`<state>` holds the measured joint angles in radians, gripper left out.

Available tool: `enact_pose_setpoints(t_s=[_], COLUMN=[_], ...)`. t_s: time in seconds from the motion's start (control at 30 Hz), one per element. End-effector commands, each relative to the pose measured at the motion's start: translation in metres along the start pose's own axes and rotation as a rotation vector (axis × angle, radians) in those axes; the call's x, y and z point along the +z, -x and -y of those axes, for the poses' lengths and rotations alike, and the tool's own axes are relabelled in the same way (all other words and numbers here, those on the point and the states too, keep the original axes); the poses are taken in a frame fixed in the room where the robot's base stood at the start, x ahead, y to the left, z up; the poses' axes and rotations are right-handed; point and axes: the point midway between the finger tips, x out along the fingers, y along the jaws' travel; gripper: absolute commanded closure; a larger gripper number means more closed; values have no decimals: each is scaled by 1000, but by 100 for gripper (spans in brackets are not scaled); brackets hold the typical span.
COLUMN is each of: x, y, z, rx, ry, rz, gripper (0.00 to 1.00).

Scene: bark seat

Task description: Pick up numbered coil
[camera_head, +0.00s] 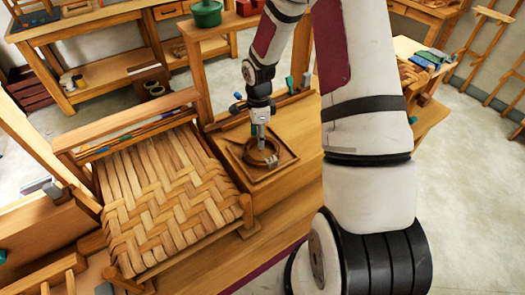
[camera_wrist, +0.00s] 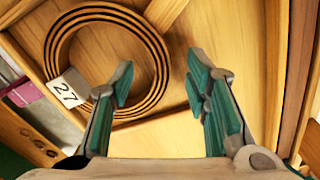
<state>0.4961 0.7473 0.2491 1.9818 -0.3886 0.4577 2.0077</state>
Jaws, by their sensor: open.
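The coil also shows in the head view (camera_head: 270,160), partly hidden by my gripper (camera_head: 262,147). The left finger overlaps the coil's lower part near the tag. The right finger is to the right of the ring. Whether either finger touches the coil cannot be told.
A woven bark seat (camera_head: 165,190) on a wooden frame stands left of the tray. A rail with colored tools (camera_head: 140,133) runs behind the seat. A wooden post (camera_head: 194,75) rises behind the tray. A workbench (camera_head: 110,75) stands at the back left.

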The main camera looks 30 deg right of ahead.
Motion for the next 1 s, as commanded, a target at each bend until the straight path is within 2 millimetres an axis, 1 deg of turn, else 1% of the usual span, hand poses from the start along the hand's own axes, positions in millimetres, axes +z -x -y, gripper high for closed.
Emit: enact_pose_setpoints(t_s=[0.07, 0.1, 0.17, 0.2, 0.23, 0.27, 0.57, 0.73, 0.87, 1.0], x=[0, 0, 0, 0, 0, 0, 0, 0, 0, 0], y=[0, 0, 0, 0, 0, 0, 0, 4, 11, 25], z=[0, 0, 0, 0, 0, 0, 0, 1, 1, 2], rx=[0, 0, 0, 0, 0, 0, 0, -2, -2, -4], ry=[0, 0, 0, 0, 0, 0, 0, 1, -1, 0], rz=[0, 0, 0, 0, 0, 0, 0, -1, -1, -1], gripper=[57, 66, 80, 89, 95, 100, 100, 100, 100, 100])
